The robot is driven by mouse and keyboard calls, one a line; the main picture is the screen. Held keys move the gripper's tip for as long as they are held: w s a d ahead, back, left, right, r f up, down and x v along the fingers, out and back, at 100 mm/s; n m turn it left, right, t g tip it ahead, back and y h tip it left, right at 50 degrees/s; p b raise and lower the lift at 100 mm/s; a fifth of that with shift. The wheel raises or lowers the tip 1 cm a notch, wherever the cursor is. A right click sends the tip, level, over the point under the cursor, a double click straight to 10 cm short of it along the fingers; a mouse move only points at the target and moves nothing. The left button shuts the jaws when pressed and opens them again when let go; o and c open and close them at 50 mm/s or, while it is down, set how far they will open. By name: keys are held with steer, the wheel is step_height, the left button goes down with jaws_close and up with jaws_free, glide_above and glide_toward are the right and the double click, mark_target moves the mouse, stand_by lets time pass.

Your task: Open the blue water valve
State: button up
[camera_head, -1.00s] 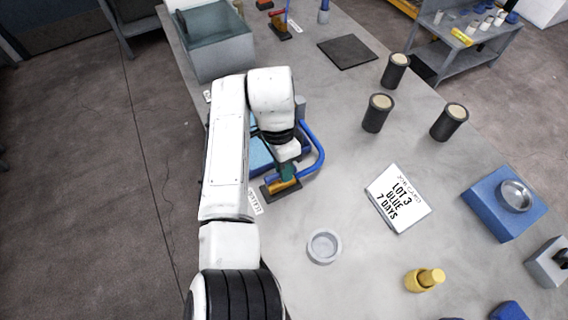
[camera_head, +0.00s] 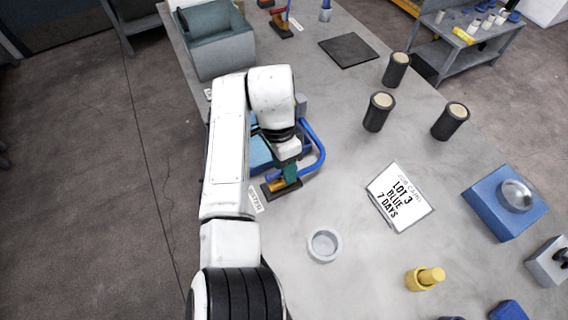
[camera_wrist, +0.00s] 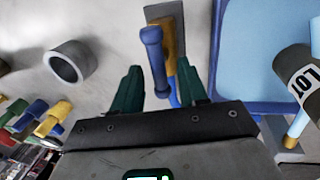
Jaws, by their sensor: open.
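The water valve has a brass body (camera_head: 277,186) on a dark base plate at the table's left edge, beside a blue tank (camera_head: 262,153). My gripper (camera_head: 290,174) is low over it, its green fingers partly covering it. In the wrist view, the blue valve handle (camera_wrist: 154,52) lies between the two open green fingers of my gripper (camera_wrist: 160,84). A gap shows between the handle and the left finger; the right finger is close to the brass body (camera_wrist: 179,45). Whether either finger touches is unclear.
A small grey cup (camera_head: 324,245) stands in front, and a sign reading "LOT 3 BLUE 7 DAYS" (camera_head: 399,197) to the right. A second valve with a red handle (camera_head: 277,18) is at the back.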

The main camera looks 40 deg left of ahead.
step_height(320, 180, up, 11)
steer(key=a, duration=0.2)
steer(key=shift+w+f, duration=0.2)
steer(key=shift+w, duration=0.2)
stand_by(0.3)
